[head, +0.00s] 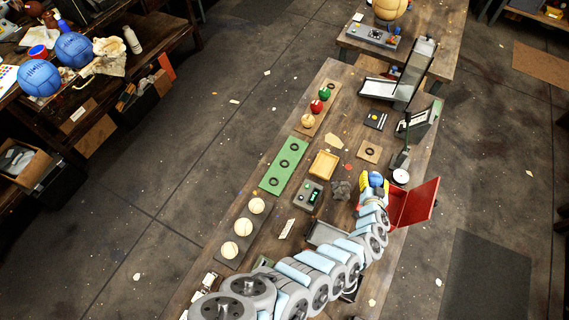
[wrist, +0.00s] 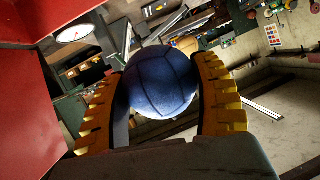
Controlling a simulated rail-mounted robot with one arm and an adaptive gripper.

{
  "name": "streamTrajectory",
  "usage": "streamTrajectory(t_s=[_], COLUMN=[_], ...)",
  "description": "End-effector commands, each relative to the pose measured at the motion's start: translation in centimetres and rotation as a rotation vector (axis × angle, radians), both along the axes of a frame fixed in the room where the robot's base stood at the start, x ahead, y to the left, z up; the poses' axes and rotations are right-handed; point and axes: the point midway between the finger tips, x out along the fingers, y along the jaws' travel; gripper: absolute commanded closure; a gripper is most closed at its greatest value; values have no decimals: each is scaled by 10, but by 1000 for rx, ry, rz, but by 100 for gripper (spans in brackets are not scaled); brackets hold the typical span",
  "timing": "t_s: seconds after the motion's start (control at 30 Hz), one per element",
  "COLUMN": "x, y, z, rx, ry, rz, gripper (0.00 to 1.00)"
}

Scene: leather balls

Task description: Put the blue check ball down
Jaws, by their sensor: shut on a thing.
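The blue check ball (head: 376,179) is between the yellow fingers of my gripper (head: 374,186), beside the red open box at the right edge of the workbench. In the wrist view the ball (wrist: 161,82) fills the space between the two fingers of my gripper (wrist: 158,70), which are shut on it. It looks dark blue with seam lines; a check pattern cannot be made out. A green board (head: 272,181) with three empty dark rings lies across the bench to the left. A small wooden square (head: 362,156) with one dark ring lies just beyond the gripper.
The red box (head: 413,205) stands close on the right, with a round white dial (head: 400,176) behind it. Boards with cream balls (head: 243,228) and with coloured balls (head: 317,107) lie along the left edge.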

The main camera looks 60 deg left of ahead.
Motion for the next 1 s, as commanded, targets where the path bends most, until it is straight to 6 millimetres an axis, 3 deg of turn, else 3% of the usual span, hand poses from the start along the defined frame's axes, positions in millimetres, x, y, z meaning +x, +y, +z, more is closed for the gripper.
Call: streamTrajectory(t_s=[1.0], x=[-13], y=[34], z=[-10], rx=[-2], ry=[-1], rz=[99], gripper=[74])
